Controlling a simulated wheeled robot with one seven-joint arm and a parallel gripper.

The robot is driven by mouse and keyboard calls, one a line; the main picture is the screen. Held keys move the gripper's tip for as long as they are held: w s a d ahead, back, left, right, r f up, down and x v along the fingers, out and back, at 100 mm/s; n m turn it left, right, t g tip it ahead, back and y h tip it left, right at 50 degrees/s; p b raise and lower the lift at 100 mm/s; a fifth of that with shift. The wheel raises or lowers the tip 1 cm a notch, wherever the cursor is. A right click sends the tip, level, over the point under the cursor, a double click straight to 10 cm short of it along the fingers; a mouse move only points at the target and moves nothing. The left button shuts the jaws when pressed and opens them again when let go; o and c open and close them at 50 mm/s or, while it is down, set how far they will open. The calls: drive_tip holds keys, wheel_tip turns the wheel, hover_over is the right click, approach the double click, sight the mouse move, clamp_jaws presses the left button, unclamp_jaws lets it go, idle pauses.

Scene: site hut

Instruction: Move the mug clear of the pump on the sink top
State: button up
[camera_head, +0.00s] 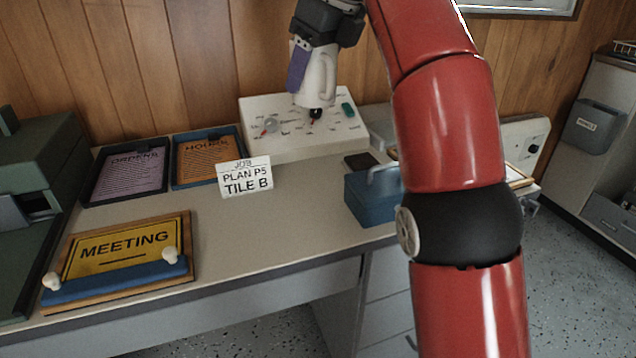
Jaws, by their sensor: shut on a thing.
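My gripper (299,66) is at the top middle, pointing down, with a purple finger pad on its left side. It is shut on the white mug (318,82), whose handle shows at the right. The mug is above a pale, raised top (262,106) with small markings at the back of the counter. A small black piece with some red (315,113) shows just below the mug; I cannot tell whether they touch. A grey round piece (270,124) and a green piece (348,109) are also on this top. I cannot tell which piece is the pump.
Two paper trays, purple (128,171) and orange (203,156), lie left. A white card (245,177) stands before the pale top. A yellow "MEETING" sign (122,243) lies front left. A blue box (370,198) stands right. The counter's middle is clear.

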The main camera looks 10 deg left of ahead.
drive_tip(key=shift+s+f, duration=0.2)
drive_tip(key=shift+f, duration=0.3)
wheel_tip(320, 180, down, 19)
drive_tip(key=shift+r+b, duration=0.15)
drive_tip(key=shift+b, duration=0.65)
drive_tip(key=o, duration=1.3)
drive_tip(key=shift+c, duration=0.2)
drive_tip(key=p+v, duration=0.1)
drive_tip(key=v, duration=1.1)
drive_tip(key=shift+p, duration=0.3)
